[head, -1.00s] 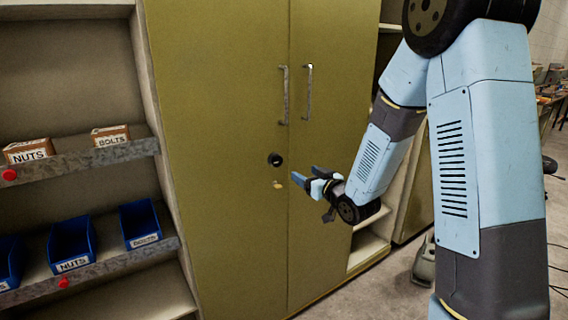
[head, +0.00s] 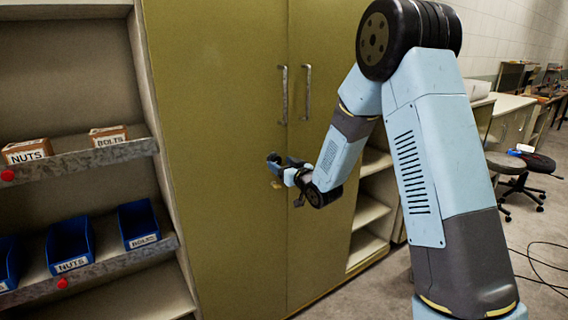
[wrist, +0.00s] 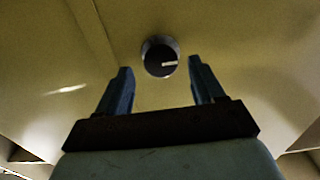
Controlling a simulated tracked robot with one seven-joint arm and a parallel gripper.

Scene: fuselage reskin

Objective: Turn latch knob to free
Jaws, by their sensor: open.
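The latch knob (wrist: 161,57) is a dark round disc with a pale rim and a white mark pointing right in the wrist view. It is set in the olive-yellow cabinet door (head: 220,100). My gripper (wrist: 160,66) is open, its two blue fingers on either side of the knob in the picture, with nothing held. I cannot tell whether the fingertips reach around the knob or stop short of it. In the head view my gripper (head: 279,160) is at the door and covers most or all of the knob.
Two vertical door handles (head: 284,95) sit above the knob, by the door seam. A small yellow piece (head: 277,184) shows just below my gripper. Shelves with blue bins (head: 70,243) and small boxes (head: 27,151) stand left. Open shelving (head: 370,212) is at the right.

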